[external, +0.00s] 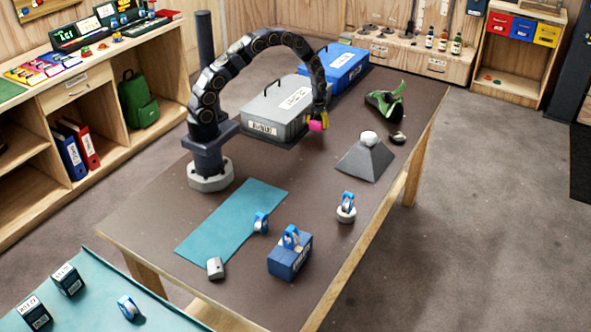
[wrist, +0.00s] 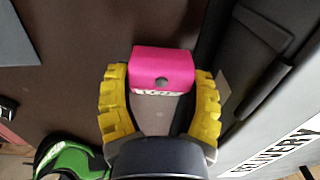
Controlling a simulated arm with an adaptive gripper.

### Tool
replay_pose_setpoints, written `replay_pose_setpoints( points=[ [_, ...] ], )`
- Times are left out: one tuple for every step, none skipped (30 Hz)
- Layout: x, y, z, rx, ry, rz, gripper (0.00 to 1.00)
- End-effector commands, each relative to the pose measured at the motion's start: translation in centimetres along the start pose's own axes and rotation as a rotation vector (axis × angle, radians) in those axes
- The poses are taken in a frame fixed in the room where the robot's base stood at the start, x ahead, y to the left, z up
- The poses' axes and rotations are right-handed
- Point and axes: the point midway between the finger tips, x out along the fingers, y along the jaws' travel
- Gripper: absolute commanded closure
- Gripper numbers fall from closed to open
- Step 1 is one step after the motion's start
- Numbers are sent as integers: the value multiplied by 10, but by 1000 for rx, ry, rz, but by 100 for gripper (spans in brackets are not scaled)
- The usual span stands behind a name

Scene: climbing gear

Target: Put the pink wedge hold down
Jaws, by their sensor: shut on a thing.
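The pink wedge hold (external: 315,126) is in my gripper (external: 320,119), raised beside the right end of the grey case. In the wrist view the pink wedge hold (wrist: 165,63) sits between the two yellow fingers of my gripper (wrist: 162,85), which are shut on it. A dark bolt hole and a pale printed label show on the wedge. How far it is above the table is hard to tell.
The grey lidded case (external: 278,108) and a blue case (external: 335,68) stand close by. A grey pyramid (external: 364,160) with a white ball, a green-and-black shoe (external: 385,103) and a teal mat (external: 232,222) are on the table. Bare tabletop (external: 318,190) lies between mat and pyramid.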

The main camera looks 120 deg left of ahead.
Motion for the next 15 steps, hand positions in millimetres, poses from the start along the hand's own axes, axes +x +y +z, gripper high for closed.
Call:
replay_pose_setpoints(
  points=[
    [9, -1, 1, 0, -4, -3, 76],
    [14, -1, 2, 1, -4, -3, 76],
    [21, -1, 2, 0, -4, -3, 76],
    [25, -1, 2, 0, -4, -3, 76],
    [27, -1, 2, -1, -4, -2, 76],
    [29, -1, 2, -1, -4, -2, 76],
    [29, -1, 1, -1, -3, -1, 76],
    [29, -1, 1, -1, -2, -1, 76],
    [28, -1, 1, -1, -2, -1, 76],
    [28, -1, 1, -1, -2, -1, 76],
    [28, -1, 1, -1, -2, -1, 76],
    [28, -1, 1, -1, -2, -1, 76],
    [28, -1, 1, -1, -2, -1, 76],
    [29, -1, 1, -1, -2, -1, 76],
    [30, -1, 1, 0, -3, -1, 76]
  ],
)
